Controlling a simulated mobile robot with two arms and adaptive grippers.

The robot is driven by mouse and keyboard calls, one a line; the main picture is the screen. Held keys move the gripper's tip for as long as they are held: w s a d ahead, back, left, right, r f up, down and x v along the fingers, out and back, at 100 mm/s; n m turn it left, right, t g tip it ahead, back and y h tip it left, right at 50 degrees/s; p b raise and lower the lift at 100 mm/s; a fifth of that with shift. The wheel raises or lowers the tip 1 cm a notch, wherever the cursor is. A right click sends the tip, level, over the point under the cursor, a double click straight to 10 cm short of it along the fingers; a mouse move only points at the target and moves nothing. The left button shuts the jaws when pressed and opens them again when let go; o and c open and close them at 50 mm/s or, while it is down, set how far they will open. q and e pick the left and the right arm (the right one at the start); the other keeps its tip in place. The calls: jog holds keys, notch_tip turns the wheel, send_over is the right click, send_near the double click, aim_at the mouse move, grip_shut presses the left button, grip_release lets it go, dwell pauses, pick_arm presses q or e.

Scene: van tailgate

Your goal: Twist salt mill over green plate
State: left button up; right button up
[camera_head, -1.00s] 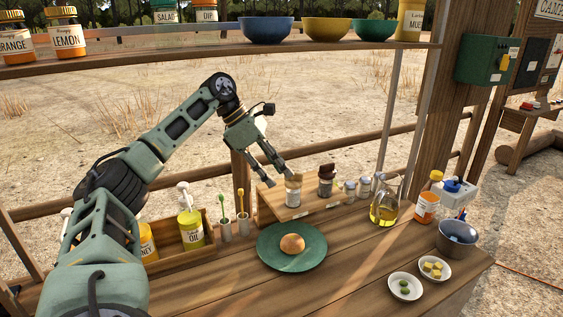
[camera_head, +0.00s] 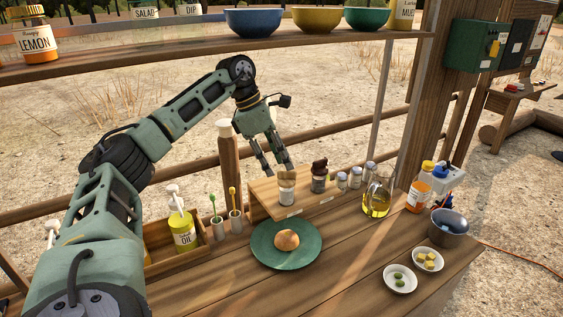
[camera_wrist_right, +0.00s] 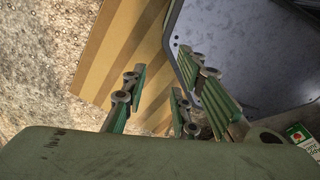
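The green plate (camera_head: 264,250) lies on the wooden counter with a round bun (camera_head: 286,240) on it. Behind it, a pale-capped, labelled mill (camera_head: 287,192), apparently the salt mill, stands upright on a low wooden riser (camera_head: 262,199). A similar dark-capped mill (camera_head: 319,180) stands to its right. My left gripper (camera_head: 279,170) points down just behind and beside the pale cap, fingers apart and empty; I cannot tell whether it touches the cap. In the right wrist view, my right gripper (camera_wrist_right: 178,105) has its fingers spread with nothing between them.
Small jars (camera_head: 356,177) and an oil bottle (camera_head: 377,198) stand right of the mills. Utensil cups (camera_head: 235,221) and a wooden crate (camera_head: 158,269) are at left. A shelf (camera_head: 200,48) crosses above. The front counter is clear.

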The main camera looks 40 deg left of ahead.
aim_at(287, 177)
pick_arm(q)
jog(key=shift+w+d+f, duration=0.15)
jog(key=shift+d+f, duration=0.15)
jog(key=shift+f, duration=0.35)
jog(key=shift+d+f, duration=0.2)
jog(key=shift+f, duration=0.05)
jog(key=shift+w+f, duration=0.1)
jog(key=shift+f, duration=0.4)
jog(key=shift+r, duration=0.1)
jog(key=c, duration=0.4)
grip_shut()
pick_arm(e)
jog(key=shift+a+r, duration=0.15)
jog(key=shift+a, duration=0.25)
